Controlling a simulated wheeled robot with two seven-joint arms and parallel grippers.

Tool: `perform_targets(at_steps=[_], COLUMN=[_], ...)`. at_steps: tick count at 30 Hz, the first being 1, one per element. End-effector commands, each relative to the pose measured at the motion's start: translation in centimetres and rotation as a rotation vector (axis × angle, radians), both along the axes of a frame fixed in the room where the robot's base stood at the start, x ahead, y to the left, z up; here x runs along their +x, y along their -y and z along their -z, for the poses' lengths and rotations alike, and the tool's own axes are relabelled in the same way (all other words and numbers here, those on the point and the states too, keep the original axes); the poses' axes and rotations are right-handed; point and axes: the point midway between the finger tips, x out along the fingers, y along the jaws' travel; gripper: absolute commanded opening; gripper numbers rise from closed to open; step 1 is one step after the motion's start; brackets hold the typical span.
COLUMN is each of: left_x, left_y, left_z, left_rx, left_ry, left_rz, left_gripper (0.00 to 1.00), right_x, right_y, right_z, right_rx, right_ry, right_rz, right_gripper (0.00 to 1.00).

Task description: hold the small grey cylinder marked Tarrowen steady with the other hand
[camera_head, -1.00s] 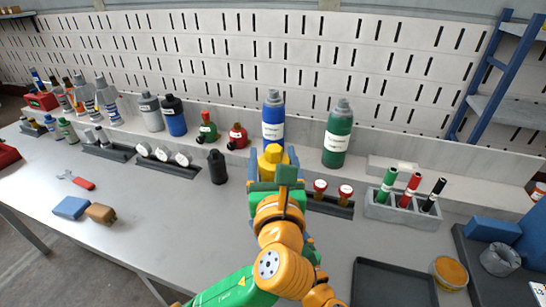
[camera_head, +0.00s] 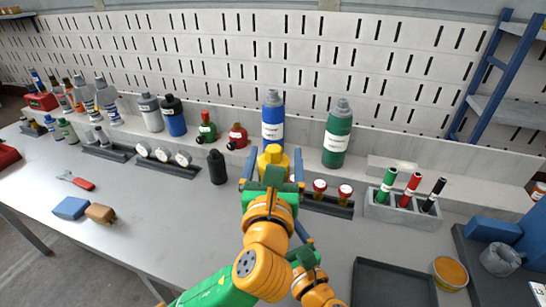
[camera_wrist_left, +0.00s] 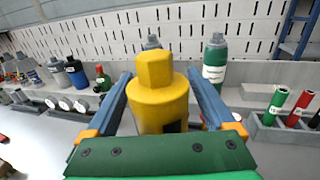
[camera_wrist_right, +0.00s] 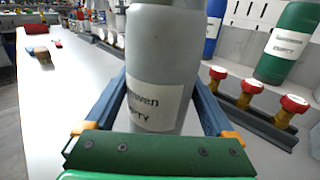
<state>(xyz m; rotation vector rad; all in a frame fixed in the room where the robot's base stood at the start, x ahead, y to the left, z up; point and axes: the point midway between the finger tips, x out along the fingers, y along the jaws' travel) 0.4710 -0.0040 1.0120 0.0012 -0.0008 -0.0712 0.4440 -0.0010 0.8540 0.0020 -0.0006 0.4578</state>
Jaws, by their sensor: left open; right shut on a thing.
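The small grey cylinder (camera_wrist_right: 162,55) shows in the right wrist view. Its white label reads partly "owen" and "EMPTY". My right gripper (camera_wrist_right: 163,92) is shut on it, one finger on each side, and it looks upright there. In the head view the cylinder is hidden behind my left arm. A yellow fitting (camera_wrist_left: 160,100) with a six-sided top stands between the fingers of my left gripper (camera_wrist_left: 162,88). The left fingers are open, with gaps on both sides. The fitting also shows in the head view (camera_head: 273,158). I cannot tell whether it sits on the grey cylinder.
A blue cylinder (camera_head: 273,112) and a green cylinder (camera_head: 337,140) stand behind. Red-topped pieces in a rack (camera_head: 327,204) and a grey marker holder (camera_head: 400,211) are to the right. A black bottle (camera_head: 217,167) stands left.

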Motion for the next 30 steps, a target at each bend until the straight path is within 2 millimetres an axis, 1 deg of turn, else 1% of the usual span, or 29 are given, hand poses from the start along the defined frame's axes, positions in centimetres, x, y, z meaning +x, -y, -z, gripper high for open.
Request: perform_targets(at_steps=[1, 3, 6, 9, 16, 17, 20, 23, 24, 25, 27, 30], left_x=[0.0, 0.0, -0.1, -0.2, -0.2, -0.2, -0.3, -0.6, -0.6, -0.8, -1.0, -1.1], left_y=[-0.2, 0.1, 0.7, 0.9, 1.0, 1.0, 0.9, 1.4, 1.3, 1.8, 1.9, 1.9], left_z=[0.0, 0.0, 0.0, 0.0, 0.0, 0.0, 0.0, 0.0, -0.1, -0.1, 0.0, 0.0], left_rx=[0.006, 0.011, 0.008, 0.001, 0.004, 0.007, 0.012, 0.016, 0.011, 0.013, 0.010, 0.003], left_ry=[0.004, 0.006, 0.004, 0.002, 0.001, 0.002, 0.000, -0.001, 0.001, 0.000, -0.001, -0.002], left_rz=[0.085, 0.218, 0.347, 0.391, 0.406, 0.433, 0.592, 0.757, 0.804, 0.840, 0.887, 0.909], left_gripper=[0.88, 0.88, 0.88, 0.88, 0.88, 0.88, 0.88, 0.88, 0.88, 0.88, 0.88, 0.88], right_x=[0.0, 0.0, 0.0, 0.0, 0.0, 0.0, 0.0, 0.0, 0.0, 0.0, 0.0, 0.0], right_y=[0.1, 0.1, 0.1, 0.0, 0.1, 0.1, 0.1, 0.1, 0.1, 0.1, 0.0, 0.1], right_z=[0.0, 0.0, 0.0, 0.0, 0.0, 0.0, 0.0, 0.1, 0.1, 0.1, 0.1, 0.1], right_rx=[-0.001, -0.001, -0.001, -0.001, -0.001, -0.001, -0.001, -0.001, -0.001, -0.001, -0.001, -0.001], right_ry=[0.000, 0.000, 0.000, 0.000, 0.000, 0.000, 0.000, 0.000, 0.000, 0.000, 0.000, 0.000], right_rz=[0.002, 0.002, 0.002, 0.001, 0.002, 0.002, 0.002, 0.002, 0.002, 0.002, 0.001, 0.002], right_gripper=[0.22, 0.22, 0.22, 0.22, 0.22, 0.22, 0.22, 0.22, 0.22, 0.22, 0.22, 0.22])
